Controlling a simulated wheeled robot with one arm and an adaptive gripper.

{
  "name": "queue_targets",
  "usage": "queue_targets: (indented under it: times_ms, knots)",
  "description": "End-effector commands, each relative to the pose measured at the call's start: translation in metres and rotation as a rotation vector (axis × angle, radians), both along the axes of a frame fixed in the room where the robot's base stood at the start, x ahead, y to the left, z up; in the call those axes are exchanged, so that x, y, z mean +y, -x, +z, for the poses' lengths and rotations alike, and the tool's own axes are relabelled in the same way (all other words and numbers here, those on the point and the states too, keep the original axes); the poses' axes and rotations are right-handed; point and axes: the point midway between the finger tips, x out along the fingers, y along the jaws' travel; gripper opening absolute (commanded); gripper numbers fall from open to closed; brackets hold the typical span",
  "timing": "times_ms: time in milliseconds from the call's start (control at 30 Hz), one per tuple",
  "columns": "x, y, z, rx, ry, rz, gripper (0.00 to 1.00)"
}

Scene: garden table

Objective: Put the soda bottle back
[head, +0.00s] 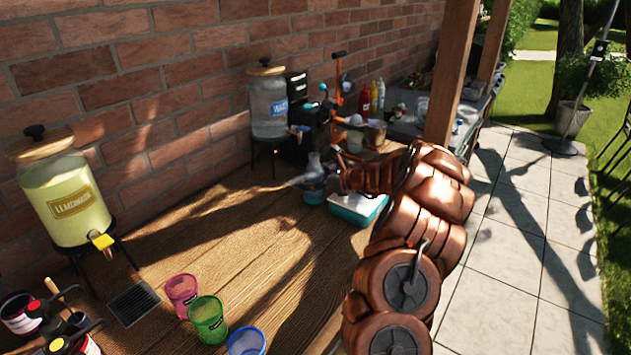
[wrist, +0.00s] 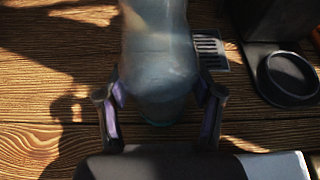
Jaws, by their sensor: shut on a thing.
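The soda bottle (head: 314,178) is clear with a bluish label and is upright at the far part of the wooden table, near the brick wall. My gripper (head: 326,183) reaches it from the right, partly hidden by my own arm. In the wrist view the bottle (wrist: 158,65) stands between the two fingers of my gripper (wrist: 160,108), which are shut on its sides. Its top is cut off there. I cannot tell whether its base touches the table.
A white and teal box (head: 357,208) is close to the right of the bottle. A water dispenser (head: 268,105) stands behind. A lemonade dispenser (head: 65,195) and pink (head: 181,290), green (head: 207,318) and blue (head: 246,342) cups are nearer. The table's middle (head: 235,235) is clear.

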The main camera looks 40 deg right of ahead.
Motion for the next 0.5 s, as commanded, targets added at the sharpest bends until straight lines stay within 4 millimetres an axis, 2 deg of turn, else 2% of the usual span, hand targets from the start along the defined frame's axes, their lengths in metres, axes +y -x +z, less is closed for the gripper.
queue_targets:
  times_ms: [33, 267, 500]
  knots:
    - [0.0, -0.0001, -0.0004, -0.001, 0.0, 0.0, 0.68]
    - [0.0, -0.0001, -0.0001, 0.0, 0.0, 0.0, 0.9]
    - [-0.0001, 0.0, -0.0001, 0.0, 0.0, 0.0, 0.9]
